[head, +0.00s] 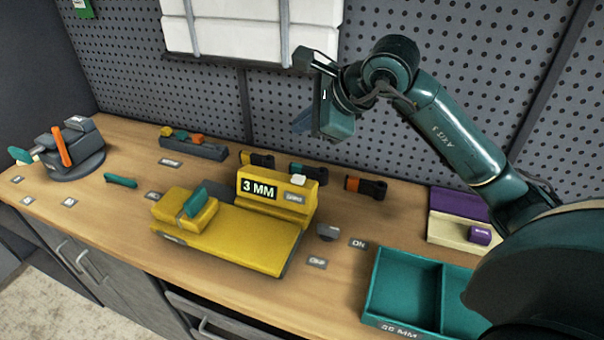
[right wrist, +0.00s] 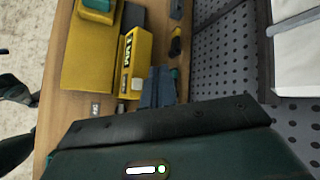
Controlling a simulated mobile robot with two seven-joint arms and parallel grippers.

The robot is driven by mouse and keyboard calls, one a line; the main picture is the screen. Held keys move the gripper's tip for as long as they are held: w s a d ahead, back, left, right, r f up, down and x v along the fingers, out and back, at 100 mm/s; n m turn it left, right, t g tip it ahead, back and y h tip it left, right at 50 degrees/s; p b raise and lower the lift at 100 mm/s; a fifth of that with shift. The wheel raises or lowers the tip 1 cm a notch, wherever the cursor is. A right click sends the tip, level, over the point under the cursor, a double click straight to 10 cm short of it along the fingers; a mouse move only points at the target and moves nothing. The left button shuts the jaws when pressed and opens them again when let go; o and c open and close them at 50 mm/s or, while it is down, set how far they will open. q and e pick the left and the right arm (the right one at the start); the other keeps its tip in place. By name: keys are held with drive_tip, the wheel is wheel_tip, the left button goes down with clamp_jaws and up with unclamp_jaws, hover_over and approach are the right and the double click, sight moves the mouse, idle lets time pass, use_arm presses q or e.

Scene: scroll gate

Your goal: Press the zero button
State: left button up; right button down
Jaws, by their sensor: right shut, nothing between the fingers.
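A yellow gauge (head: 240,235) stands on the wooden bench, its raised block showing a black "3 MM" display (head: 259,189). A small white button (head: 298,180) sits on top of that block, above a grey label (head: 294,198) too small to read surely; it looks like the zero button. The gauge also shows in the right wrist view (right wrist: 90,60), with the white button (right wrist: 137,83) beside my fingers. My right gripper (head: 302,122) is shut and empty, pointing down, above and behind the block and apart from the button. My left gripper is not in view.
Behind stands a pegboard wall (head: 430,120) with white boxes (head: 250,30) high up. Black tools with coloured ends (head: 365,187) lie behind the gauge. A teal tray (head: 408,290) and a cream-and-purple block (head: 450,228) are at right. A grey device (head: 75,150) stands at left.

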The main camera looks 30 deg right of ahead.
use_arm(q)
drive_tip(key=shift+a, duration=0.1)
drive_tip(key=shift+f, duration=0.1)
use_arm(e)
drive_tip(key=shift+f, duration=0.15)
drive_tip(key=b, duration=0.5)
hover_over(303, 179)
wheel_tip(303, 179, down, 7)
drive_tip(key=shift+f, duration=0.15)
drive_tip(key=shift+f+b, duration=0.55)
drive_tip(key=shift+b, duration=0.05)
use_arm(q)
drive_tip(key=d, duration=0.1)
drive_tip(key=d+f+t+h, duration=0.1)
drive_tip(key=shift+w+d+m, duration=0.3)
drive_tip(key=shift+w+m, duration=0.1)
use_arm(e)
drive_tip(key=shift+f, duration=0.1)
use_arm(q)
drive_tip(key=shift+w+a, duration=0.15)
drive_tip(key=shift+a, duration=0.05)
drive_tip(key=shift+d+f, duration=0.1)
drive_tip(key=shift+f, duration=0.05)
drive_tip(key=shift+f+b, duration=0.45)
drive_tip(key=shift+b, duration=0.2)
use_arm(e)
drive_tip(key=shift+f, duration=0.4)
